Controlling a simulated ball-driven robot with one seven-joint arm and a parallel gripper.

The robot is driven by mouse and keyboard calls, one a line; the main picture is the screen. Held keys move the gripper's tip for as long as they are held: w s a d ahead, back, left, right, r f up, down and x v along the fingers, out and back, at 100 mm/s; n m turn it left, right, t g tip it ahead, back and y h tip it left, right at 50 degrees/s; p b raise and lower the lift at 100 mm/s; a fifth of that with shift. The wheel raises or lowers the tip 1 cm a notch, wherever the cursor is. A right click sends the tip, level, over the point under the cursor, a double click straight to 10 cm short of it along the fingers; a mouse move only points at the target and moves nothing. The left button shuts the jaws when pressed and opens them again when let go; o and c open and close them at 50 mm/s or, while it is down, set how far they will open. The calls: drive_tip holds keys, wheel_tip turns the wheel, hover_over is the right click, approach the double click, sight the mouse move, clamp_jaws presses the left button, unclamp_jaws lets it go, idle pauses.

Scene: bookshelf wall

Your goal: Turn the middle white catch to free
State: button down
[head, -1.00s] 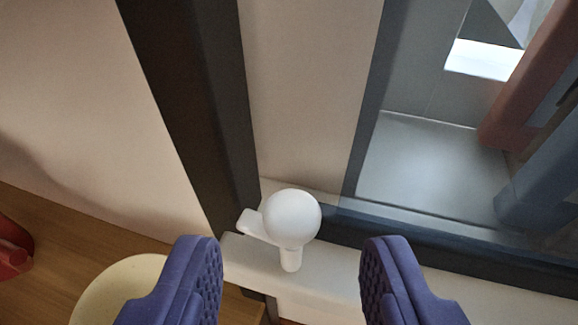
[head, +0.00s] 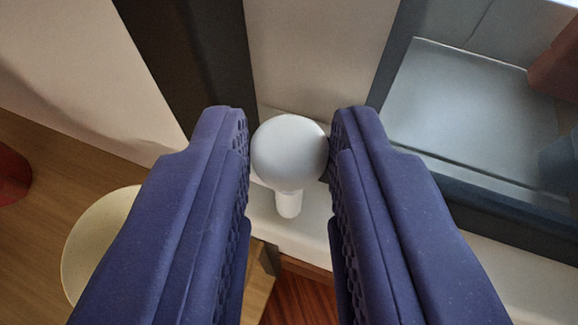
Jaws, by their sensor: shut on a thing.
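The white catch (head: 289,153) has a round ball knob with a short white stem (head: 288,204) below it. The catch's flat side tab is hidden behind the left finger. No other catch is in view.
A dark upright post (head: 190,60) stands behind the left finger. A glass pane with a dark lower rail (head: 480,215) is at the right. A cream round object (head: 95,245) and a red object (head: 12,175) are on the wooden surface at left.

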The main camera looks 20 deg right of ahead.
drive_tip(key=shift+n+y, duration=0.3)
drive_tip(key=c, duration=1)
unclamp_jaws()
